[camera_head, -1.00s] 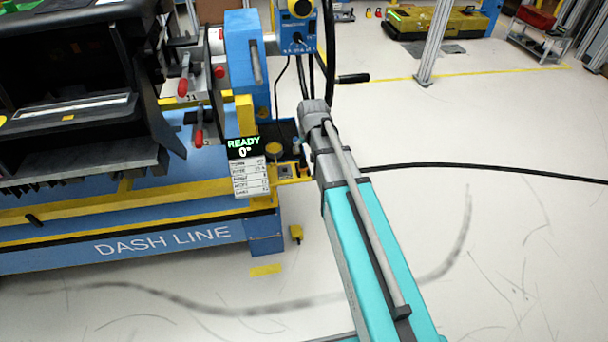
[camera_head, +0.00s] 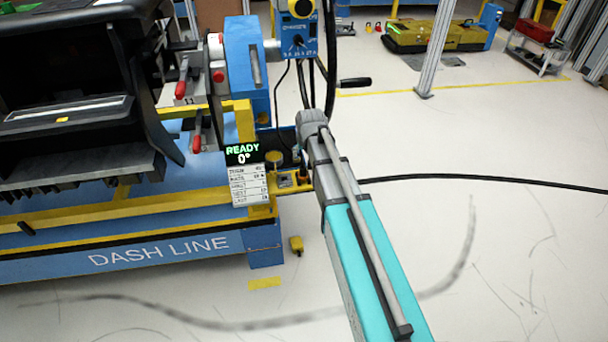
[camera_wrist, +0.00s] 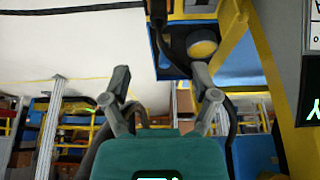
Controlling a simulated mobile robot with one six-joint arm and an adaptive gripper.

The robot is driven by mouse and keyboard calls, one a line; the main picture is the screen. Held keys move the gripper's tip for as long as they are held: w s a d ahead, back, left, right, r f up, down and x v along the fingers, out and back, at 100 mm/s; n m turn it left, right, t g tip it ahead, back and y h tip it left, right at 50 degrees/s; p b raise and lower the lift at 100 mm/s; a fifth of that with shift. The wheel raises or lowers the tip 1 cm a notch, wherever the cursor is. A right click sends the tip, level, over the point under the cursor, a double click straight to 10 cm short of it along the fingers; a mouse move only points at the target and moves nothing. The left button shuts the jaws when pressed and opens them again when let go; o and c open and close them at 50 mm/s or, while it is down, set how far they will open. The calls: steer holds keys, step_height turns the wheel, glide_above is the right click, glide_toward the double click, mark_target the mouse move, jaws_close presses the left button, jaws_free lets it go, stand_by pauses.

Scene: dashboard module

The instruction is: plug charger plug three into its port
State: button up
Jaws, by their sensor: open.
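The arm reaches up from the lower right to the blue and yellow dashboard stand (camera_head: 262,245) in the head view. There my gripper is hidden behind the arm's grey end. In the wrist view my gripper (camera_wrist: 161,76) has its two grey fingers wide apart with nothing between them. A round yellow-topped knob (camera_wrist: 202,46) shows just beyond the right fingertip; I cannot tell if they touch. In the head view a blue box with a dial (camera_head: 298,42) hangs at the top, with dark cables (camera_head: 329,75) below it. I cannot make out charger plug three or its port.
A READY display (camera_head: 243,153) with a label sheet stands left of the arm's end. Red-tipped clamps (camera_head: 196,143) and the black dashboard (camera_head: 60,75) are further left. A black cable (camera_head: 480,178) runs right from the arm. The floor (camera_head: 500,245) on the right is clear.

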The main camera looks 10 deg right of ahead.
mark_target(303, 168)
steer(key=shift+b+x, duration=3.5)
steer(key=shift+x, duration=0.5)
steer(key=shift+f, duration=0.1)
steer(key=b+x, duration=0.3)
steer(key=shift+s+f, duration=0.15)
steer(key=shift+f, duration=0.15)
steer(key=shift+b+x, duration=0.8)
steer(key=shift+b, duration=0.2)
jaws_close()
